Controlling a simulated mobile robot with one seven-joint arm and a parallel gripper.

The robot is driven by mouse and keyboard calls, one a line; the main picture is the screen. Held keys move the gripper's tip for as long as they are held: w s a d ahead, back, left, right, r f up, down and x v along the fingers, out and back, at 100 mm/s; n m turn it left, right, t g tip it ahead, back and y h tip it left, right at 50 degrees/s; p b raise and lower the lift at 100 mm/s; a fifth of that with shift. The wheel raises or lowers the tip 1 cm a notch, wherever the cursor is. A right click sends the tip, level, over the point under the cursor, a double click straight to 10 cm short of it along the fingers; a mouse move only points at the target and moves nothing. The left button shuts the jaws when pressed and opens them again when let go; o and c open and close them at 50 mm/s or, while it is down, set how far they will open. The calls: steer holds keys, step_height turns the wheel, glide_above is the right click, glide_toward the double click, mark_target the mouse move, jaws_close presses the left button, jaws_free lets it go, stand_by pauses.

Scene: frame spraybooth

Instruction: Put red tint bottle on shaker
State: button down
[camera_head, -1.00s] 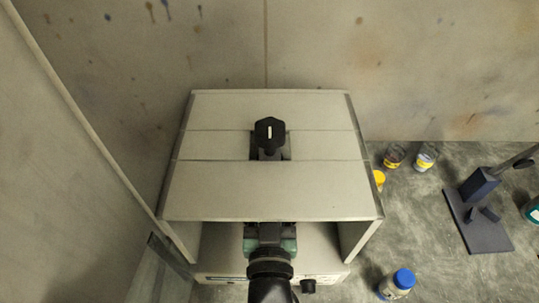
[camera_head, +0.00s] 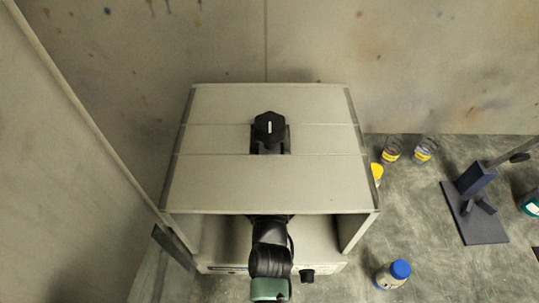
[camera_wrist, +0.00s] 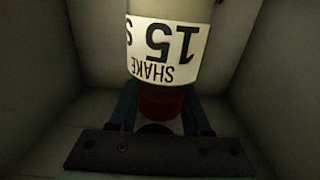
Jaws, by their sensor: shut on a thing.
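The shaker (camera_head: 268,185) is a pale grey box with an open front and a black knob (camera_head: 269,130) on top. My arm reaches into its front opening, and the box top hides my gripper in the head view. In the wrist view, my gripper (camera_wrist: 163,104) is inside the grey-walled space, its dark blue fingers shut on either side of the red tint bottle (camera_wrist: 165,103). The bottle's red part shows between the fingers. A white label (camera_wrist: 163,52) reading "SHAKE 15 S" appears upside down beyond it. Whether the bottle touches the shaker floor cannot be told.
Right of the shaker stand a yellow-topped container (camera_head: 377,171), two small jars (camera_head: 391,152) (camera_head: 425,150) and a blue-capped bottle (camera_head: 393,274). A dark blue stand (camera_head: 473,212) and a teal container (camera_head: 531,203) are farther right. A booth wall (camera_head: 60,170) is close on the left.

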steer(key=shift+r, duration=0.15)
steer(key=shift+c, duration=1.8)
jaws_free()
steer(key=shift+s, duration=0.35)
steer(key=s+b, duration=0.3)
steer(key=s, duration=0.8)
steer(key=shift+s+b, duration=0.2)
steer(key=shift+b, duration=0.15)
